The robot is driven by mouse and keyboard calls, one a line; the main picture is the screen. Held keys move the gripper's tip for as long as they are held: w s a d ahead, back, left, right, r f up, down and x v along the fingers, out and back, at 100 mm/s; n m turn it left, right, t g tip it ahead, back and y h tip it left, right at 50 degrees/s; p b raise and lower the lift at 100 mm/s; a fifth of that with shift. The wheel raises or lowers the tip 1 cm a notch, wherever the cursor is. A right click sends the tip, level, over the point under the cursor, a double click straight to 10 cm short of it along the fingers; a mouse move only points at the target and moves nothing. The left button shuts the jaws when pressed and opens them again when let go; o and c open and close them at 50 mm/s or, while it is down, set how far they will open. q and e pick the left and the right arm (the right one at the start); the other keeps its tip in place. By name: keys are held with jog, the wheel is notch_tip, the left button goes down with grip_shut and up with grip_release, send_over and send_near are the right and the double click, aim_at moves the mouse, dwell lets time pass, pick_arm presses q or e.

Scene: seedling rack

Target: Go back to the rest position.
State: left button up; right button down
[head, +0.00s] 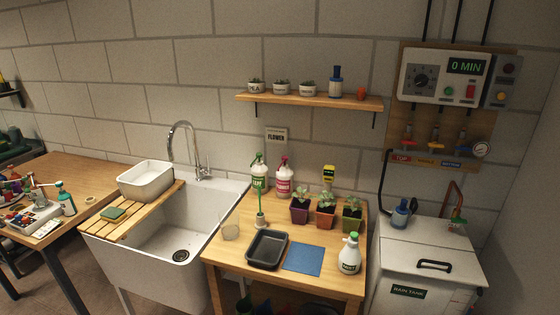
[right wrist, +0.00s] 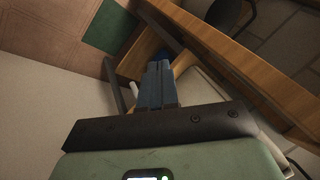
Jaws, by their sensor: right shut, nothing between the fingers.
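My right gripper (right wrist: 158,84) shows in the right wrist view with its two blue fingers together and nothing between them. It hangs clear of any object, with wooden furniture and floor beyond it. Neither gripper shows in the head view, and my left gripper is in no view. In the head view the wooden potting table (head: 224,262) holds several potted seedlings, among them one in an orange pot (head: 326,215). A black tray (head: 267,249), a blue mat (head: 303,259) and a white spray bottle (head: 350,254) are at its front.
A white sink (head: 150,262) with a slatted board (head: 112,226) stands left of the table. A rain tank (head: 425,262) stands at the right. A shelf (head: 310,101) and a timer box (head: 440,77) are on the wall. A cluttered workbench (head: 85,180) is at far left.

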jog(key=s+a+f+n+g+y, duration=0.1)
jog(key=s+a+f+n+g, duration=0.1)
jog(key=s+a, duration=0.3)
jog(key=s+a+f+n+g+y, duration=0.1)
jog(key=s+a+f, duration=0.3)
jog(key=s, duration=1)
jog(key=s+a+f+n+g+y, duration=0.1)
jog(key=s+a+f+n+g, duration=0.1)
jog(key=s+a, duration=0.5)
jog(key=s+n+g, duration=0.1)
jog(key=s, duration=0.2)
jog(key=shift+a+f+n, duration=0.3)
jog(key=shift+f, duration=0.1)
